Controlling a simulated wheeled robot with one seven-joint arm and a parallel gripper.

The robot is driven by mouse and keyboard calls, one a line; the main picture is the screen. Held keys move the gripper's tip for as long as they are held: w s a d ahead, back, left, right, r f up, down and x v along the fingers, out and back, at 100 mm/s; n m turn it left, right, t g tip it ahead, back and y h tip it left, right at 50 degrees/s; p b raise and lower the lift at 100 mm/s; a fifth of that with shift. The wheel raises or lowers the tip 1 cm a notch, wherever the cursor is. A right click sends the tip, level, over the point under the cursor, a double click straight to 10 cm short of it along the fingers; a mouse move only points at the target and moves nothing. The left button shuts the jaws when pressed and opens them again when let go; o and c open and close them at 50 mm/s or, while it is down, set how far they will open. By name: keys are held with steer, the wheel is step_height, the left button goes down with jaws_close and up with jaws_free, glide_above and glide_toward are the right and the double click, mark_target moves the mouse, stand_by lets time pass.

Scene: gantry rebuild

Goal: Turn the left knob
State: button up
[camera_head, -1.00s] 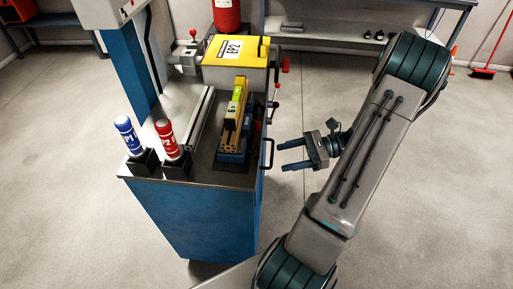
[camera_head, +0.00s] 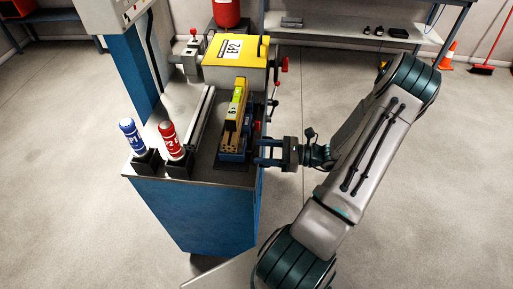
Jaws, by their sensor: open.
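A workbench machine with a blue cabinet (camera_head: 205,212) stands left of my arm. A red-tipped knob (camera_head: 193,33) sits at its back left, left of the yellow block marked EP2 (camera_head: 233,66). A red knob on a lever (camera_head: 284,66) sticks out at the right of the yellow block. A panel (camera_head: 108,14) at the top left bears small red marks, too small to make out. I cannot tell which knob is the left one. My gripper (camera_head: 260,152) is open and empty, its fingers pointing left at the cabinet's right edge. Whether they touch it is unclear.
A blue bottle (camera_head: 132,136) and a red bottle (camera_head: 171,140) stand in black holders at the bench's front left. A yellow vise-like part (camera_head: 233,118) stands mid-bench. A shelf (camera_head: 345,38) and an orange cone (camera_head: 448,55) are behind. The floor at right is clear.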

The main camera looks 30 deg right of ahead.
mark_target(253, 151)
steer(key=shift+x, duration=1.2)
steer(key=c, duration=1)
steer(key=shift+r+m+p, duration=0.15)
steer(key=shift+m+p, duration=0.45)
steer(key=shift+p, duration=0.05)
steer(key=shift+w+d+m+p, duration=0.1)
steer(key=shift+m+p, duration=0.25)
steer(key=shift+m, duration=0.55)
steer(key=o, duration=1)
